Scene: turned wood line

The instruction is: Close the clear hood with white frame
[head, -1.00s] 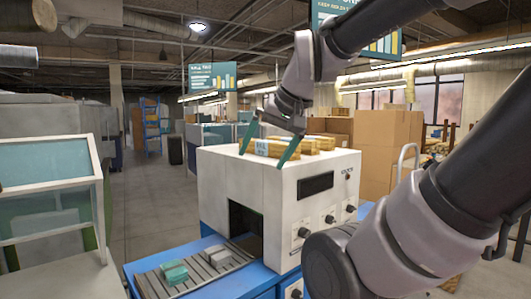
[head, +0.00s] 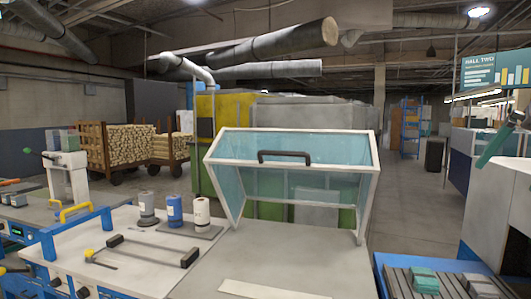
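The clear hood with white frame (head: 290,133) stands in the middle of the head view, above a pale worktop (head: 275,262). It is tilted up and open, with teal-tinted clear panels (head: 330,185). A dark bar handle (head: 284,156) is on its front panel. My gripper (head: 496,146) is at the right edge, largely cut off. One teal finger shows; the other is outside the picture. It is far to the right of the hood and touches nothing of it. In the earlier view its two fingers stood apart and empty.
A blue-edged conveyor (head: 440,282) with a teal block (head: 424,278) and a white machine (head: 500,210) stand at the right. Left of the hood are rolls (head: 174,210) and a dark bar (head: 150,250) on a bench. Open floor (head: 410,200) lies behind right.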

